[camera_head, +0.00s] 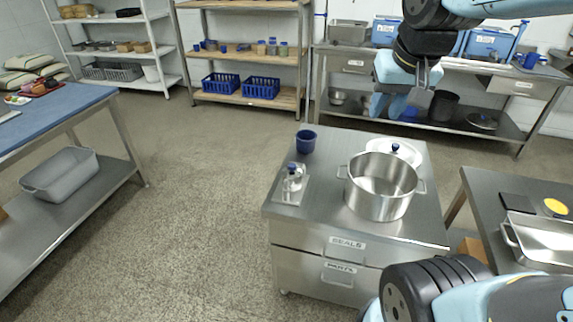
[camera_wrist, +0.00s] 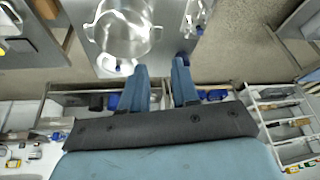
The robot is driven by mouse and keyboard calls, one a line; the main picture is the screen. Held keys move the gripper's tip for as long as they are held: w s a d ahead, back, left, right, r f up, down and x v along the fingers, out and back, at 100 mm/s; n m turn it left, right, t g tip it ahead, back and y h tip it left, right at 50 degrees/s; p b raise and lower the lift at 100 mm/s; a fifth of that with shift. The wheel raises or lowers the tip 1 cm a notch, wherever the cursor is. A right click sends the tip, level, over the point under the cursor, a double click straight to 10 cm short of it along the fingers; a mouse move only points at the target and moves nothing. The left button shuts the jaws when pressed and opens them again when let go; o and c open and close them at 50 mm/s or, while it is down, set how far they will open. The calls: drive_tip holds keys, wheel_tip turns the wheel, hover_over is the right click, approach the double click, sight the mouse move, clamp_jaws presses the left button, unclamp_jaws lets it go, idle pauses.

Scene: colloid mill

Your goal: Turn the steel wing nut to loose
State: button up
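I cannot make out a steel wing nut in either view. A small shiny assembly (camera_head: 292,180) with a blue knob on top stands on a light plate at the left of the steel cabinet top; it also shows at the top of the wrist view (camera_wrist: 194,16). Its details are too small to tell. My gripper (camera_head: 386,110) hangs in the air above and beyond the cabinet's far side, clear of everything on it. In the wrist view its two blue fingers (camera_wrist: 160,68) stand apart with nothing between them.
The steel cabinet (camera_head: 330,220) carries a large pot (camera_head: 381,187), a white lid (camera_head: 405,151) with a blue knob and a blue cup (camera_head: 306,141). A blue-topped table (camera_head: 50,110) stands left, a steel table (camera_head: 480,193) right. Floor between is clear.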

drive_tip(key=w+a+f+m+g, duration=0.1)
drive_tip(key=w+a+f, duration=0.25)
drive_tip(key=w, duration=0.45)
drive_tip(key=m+g, duration=0.2)
drive_tip(key=g, duration=0.2)
hover_over(286, 183)
drive_tip(key=w, duration=0.3)
wheel_tip(286, 183, down, 16)
drive_tip(key=r, duration=0.1)
drive_tip(key=f, duration=1.4)
drive_tip(key=shift+d+f, duration=0.25)
drive_tip(key=shift+d, duration=0.15)
clamp_jaws()
